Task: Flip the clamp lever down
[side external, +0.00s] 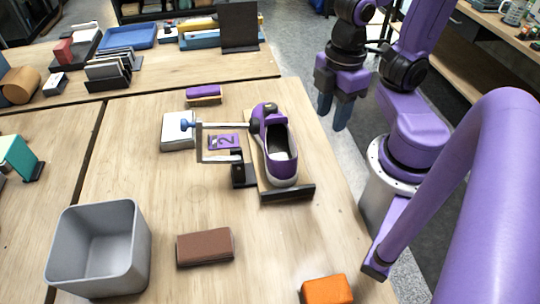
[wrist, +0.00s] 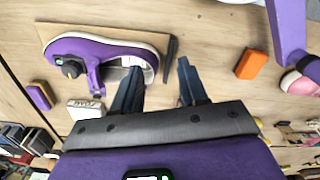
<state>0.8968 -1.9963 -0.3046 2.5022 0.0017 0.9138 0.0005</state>
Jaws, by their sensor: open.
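A small black clamp (side external: 241,172) stands beside the sneaker's left side. A thin pale bar (side external: 216,158) reaches left from it; I cannot tell surely whether this is its lever. My gripper (side external: 335,108) is open and empty, raised to the right of the sneaker, apart from sneaker and clamp. Its fingers (wrist: 158,88) point toward the table in the wrist view, where I cannot make out the clamp.
A purple brush (side external: 204,95) lies behind. A grey bin (side external: 98,248), brown block (side external: 205,247) and orange block (side external: 327,289) are in front.

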